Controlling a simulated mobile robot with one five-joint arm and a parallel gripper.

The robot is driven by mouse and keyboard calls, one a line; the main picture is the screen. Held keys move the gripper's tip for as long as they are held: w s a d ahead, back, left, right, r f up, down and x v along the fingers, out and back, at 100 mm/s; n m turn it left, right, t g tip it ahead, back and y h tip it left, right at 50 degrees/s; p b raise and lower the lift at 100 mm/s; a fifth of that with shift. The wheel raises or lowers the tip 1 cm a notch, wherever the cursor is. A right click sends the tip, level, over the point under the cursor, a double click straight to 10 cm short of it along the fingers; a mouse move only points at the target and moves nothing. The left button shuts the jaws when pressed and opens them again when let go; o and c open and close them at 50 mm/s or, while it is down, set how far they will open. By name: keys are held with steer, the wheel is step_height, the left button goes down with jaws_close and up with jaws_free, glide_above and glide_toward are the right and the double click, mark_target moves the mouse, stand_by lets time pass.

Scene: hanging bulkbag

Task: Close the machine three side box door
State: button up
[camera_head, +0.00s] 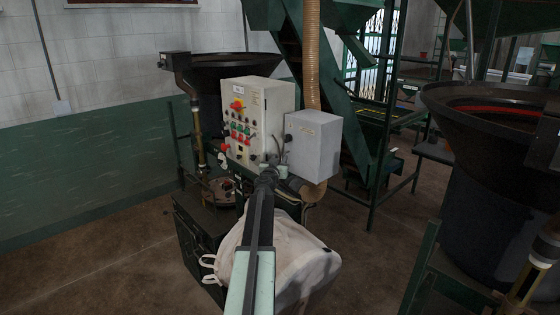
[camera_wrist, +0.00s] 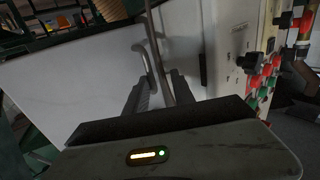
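The machine has a cream control box (camera_head: 258,115) with red and green buttons. A smaller grey side box (camera_head: 314,143) is mounted at its right. My gripper (camera_head: 270,172) is just below and left of the side box, in front of the machine. In the wrist view, my gripper's dark fingers (camera_wrist: 160,88) are apart, facing a large pale panel (camera_wrist: 75,75) that appears to belong to the side box. A bent grey tube (camera_wrist: 163,50) shows by the fingertips; I cannot tell whether they touch it. How far the side box door stands open is unclear.
A white bulk bag (camera_head: 305,262) hangs below and right of my arm. A tan hose (camera_head: 312,50) runs down behind the side box. A dark hopper (camera_head: 490,110) stands at the right. Open floor (camera_head: 90,265) lies at the left.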

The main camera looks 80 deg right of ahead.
steer(key=a, duration=0.6)
steer(key=shift+a, duration=0.15)
steer(key=shift+w, duration=0.1)
